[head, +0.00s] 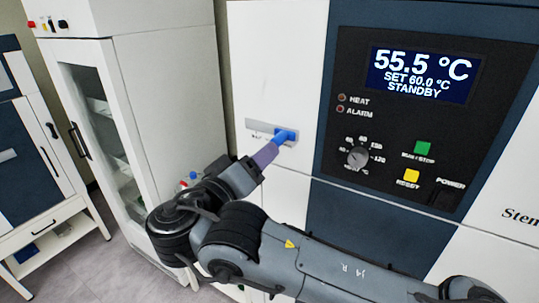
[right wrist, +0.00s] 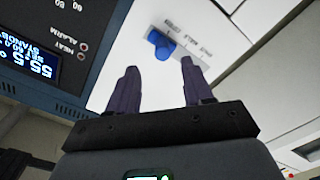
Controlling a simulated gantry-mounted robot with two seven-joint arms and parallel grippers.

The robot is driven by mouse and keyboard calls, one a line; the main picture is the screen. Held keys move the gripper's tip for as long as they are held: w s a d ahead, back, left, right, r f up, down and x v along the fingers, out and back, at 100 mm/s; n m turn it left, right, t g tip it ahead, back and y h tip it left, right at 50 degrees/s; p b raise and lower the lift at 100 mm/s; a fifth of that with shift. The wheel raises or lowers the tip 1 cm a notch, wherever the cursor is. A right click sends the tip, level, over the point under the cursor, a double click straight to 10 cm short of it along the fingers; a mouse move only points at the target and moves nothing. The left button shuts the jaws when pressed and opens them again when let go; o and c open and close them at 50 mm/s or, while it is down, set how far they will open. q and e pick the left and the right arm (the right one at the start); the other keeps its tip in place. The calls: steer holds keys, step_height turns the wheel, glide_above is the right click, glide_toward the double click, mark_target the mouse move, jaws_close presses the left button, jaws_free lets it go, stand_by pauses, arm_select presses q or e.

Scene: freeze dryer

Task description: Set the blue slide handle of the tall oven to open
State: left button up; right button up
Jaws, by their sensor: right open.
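The blue slide handle (head: 286,135) sits at the right end of a pale slot plate (head: 258,128) on the white front of the tall oven (head: 275,55). It also shows in the right wrist view (right wrist: 161,44), beside small lettering too blurred to read. My right gripper (head: 268,154) is open and empty, its purple fingers pointing at the handle. In the right wrist view the fingertips (right wrist: 159,64) are spread, with the handle just beyond the gap between them. The fingers partly overlap the handle's lower left in the head view. My left gripper is not in view.
The oven's dark control panel (head: 420,120) is right of the handle, with a display reading 55.5 °C, SET 60.0 °C, STANDBY, a dial (head: 357,157) and buttons. A white glass-door cabinet (head: 165,100) stands to the left. Open floor shows at lower left.

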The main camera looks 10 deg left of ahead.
steer(key=shift+v, duration=1.4)
